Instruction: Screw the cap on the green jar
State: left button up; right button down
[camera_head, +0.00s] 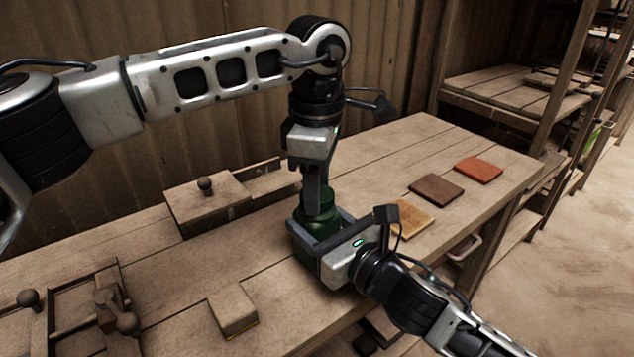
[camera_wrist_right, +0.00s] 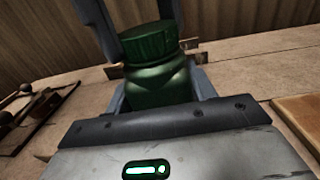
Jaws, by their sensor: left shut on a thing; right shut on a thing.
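The green jar (camera_head: 303,216) stands upright on the wooden workbench (camera_head: 280,310). Its dark green ribbed cap (camera_head: 317,196) sits on top, and the cap (camera_wrist_right: 150,42) and jar body (camera_wrist_right: 160,85) also show in the right wrist view. My left gripper (camera_head: 318,190) comes down from above and is shut on the cap. My right gripper (camera_head: 315,232) reaches in from the lower right and is shut around the jar body. In the head view the lower jar is mostly hidden by the right gripper. I cannot tell whether the cap is fully seated.
Three flat tiles, orange-red (camera_head: 478,170), brown (camera_head: 436,189) and tan (camera_head: 412,218), lie to the right. A wooden box with a knob (camera_head: 206,205) stands behind. A wooden block (camera_head: 233,310) and a knobbed wooden frame (camera_head: 105,305) are at left front.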

pick_arm(q)
jog(key=o, duration=1.2)
jog(key=shift+c, duration=0.2)
jog(key=shift+r, duration=0.1)
notch_tip(320, 180, up, 12)
pick_arm(e)
jog(key=shift+c, duration=2.2)
grip_release()
